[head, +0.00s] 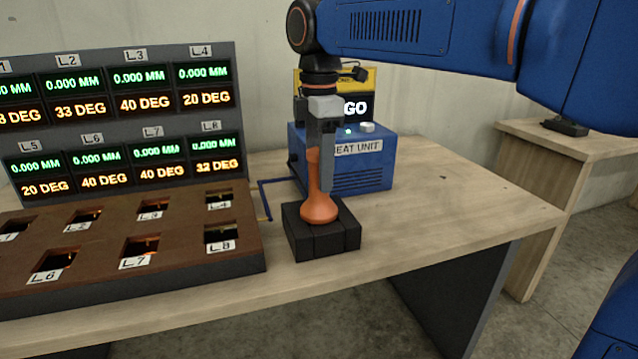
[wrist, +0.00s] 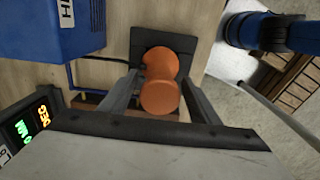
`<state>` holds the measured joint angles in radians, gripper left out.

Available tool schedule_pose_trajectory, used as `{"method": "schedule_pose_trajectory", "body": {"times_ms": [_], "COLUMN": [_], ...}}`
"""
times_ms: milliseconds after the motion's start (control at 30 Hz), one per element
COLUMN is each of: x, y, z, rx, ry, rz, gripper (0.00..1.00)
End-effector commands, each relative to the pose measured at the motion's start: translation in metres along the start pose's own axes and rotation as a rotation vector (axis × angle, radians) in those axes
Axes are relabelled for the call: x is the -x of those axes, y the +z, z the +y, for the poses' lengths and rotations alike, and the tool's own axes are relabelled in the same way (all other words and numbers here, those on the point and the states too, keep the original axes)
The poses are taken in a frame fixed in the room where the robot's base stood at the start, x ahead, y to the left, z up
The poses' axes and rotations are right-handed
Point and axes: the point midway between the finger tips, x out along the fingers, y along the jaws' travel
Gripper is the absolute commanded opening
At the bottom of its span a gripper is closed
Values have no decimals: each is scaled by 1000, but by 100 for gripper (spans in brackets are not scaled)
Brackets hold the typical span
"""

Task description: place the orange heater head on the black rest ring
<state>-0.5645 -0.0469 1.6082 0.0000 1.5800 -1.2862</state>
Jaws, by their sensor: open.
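The orange heater head (head: 319,207) stands upright on a black block-like rest (head: 327,243) near the table's front edge. No ring shape can be made out; the heater head's base covers the middle of the rest. In the wrist view the orange head (wrist: 160,95) shows from above, over the black rest (wrist: 148,37). My gripper (head: 320,170) points down around the upper part of the heater head. In the wrist view the jaws (wrist: 160,92) stand open, one finger on each side of the head, with gaps visible.
The blue heat unit (head: 361,176) stands close behind the rest. A brown board with labelled openings (head: 190,225) and a display panel (head: 115,75) are to the left. The tabletop (head: 450,205) to the right is clear. A cable (wrist: 100,60) runs beside the rest.

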Motion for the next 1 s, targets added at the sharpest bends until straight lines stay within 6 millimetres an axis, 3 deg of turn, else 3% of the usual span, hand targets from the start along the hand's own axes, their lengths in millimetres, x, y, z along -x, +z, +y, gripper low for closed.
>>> {"method": "schedule_pose_trajectory", "body": {"times_ms": [200, 400, 600, 1000], "x": [42, 68, 78, 78], "y": [0, 0, 0, 0], "z": [1, 1, 0, 0], "rx": [0, 0, 0, 0], "ry": [2, 1, 0, 0], "rz": [1, 0, 0, 0], "gripper": [57, 57, 57, 57]}}
